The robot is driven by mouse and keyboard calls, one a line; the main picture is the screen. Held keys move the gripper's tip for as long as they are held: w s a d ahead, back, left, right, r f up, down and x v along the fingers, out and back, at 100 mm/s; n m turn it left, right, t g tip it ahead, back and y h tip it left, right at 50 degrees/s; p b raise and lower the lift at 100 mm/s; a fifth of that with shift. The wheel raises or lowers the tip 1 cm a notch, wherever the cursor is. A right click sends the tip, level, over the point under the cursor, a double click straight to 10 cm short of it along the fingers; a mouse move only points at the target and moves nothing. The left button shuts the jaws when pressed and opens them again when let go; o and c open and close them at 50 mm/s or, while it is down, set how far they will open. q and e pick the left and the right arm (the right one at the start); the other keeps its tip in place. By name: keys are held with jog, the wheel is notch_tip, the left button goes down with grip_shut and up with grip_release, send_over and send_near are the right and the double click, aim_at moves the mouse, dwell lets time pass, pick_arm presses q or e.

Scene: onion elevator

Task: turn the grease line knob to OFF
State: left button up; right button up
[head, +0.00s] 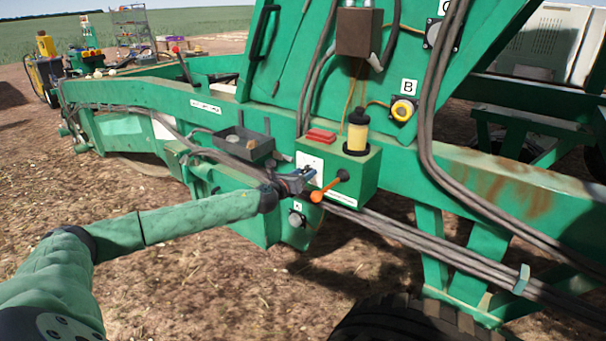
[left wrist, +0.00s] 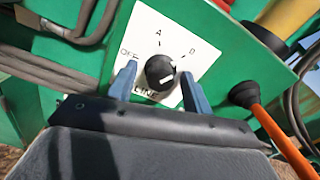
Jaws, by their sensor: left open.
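The round black knob (left wrist: 158,68) sits on a white plate (left wrist: 150,28) marked OFF at upper left, A at top and another letter, perhaps D or B, at upper right. A white mark shows low on the knob, slightly right of its middle. My left gripper (left wrist: 158,74) is open, with one blue finger on each side of the knob. I see no clear contact. In the head view my left gripper (head: 300,180) is at the white plate (head: 308,161) on the green box, and it hides the knob there.
An orange lever (head: 328,190) with a black base sticks out just right of the gripper; it also shows in the left wrist view (left wrist: 280,140). A yellow bottle (head: 357,135) and red block (head: 321,135) sit on the box. A grey tray (head: 243,143) is left. Hoses run below.

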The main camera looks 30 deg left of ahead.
pick_arm(q)
jog(key=shift+c, duration=0.4)
jog(key=c, duration=0.9)
